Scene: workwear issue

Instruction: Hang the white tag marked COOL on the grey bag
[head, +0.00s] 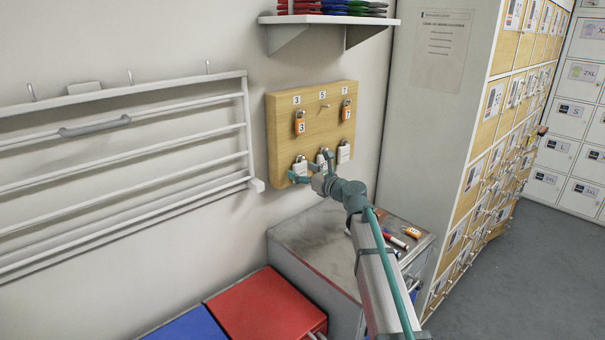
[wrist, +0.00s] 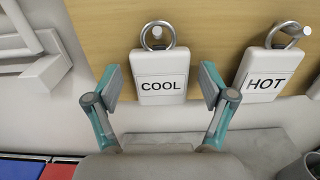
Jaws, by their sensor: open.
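The white tag marked COOL (wrist: 160,72) hangs by its metal ring from a peg on the wooden board, also seen in the head view (head: 300,168). My gripper (wrist: 161,88) is open, with one teal finger on each side of this tag. Small gaps show between the fingers and the tag's edges. In the head view my gripper (head: 312,170) is at the board's lower edge. I cannot make out a grey bag in either view.
A white tag marked HOT (wrist: 265,72) hangs just right of the COOL tag. Orange tags (head: 300,124) hang higher on the board (head: 322,110). A grey cabinet (head: 305,240) with pens stands below. A white rack (head: 120,150) is at left, lockers (head: 480,150) at right.

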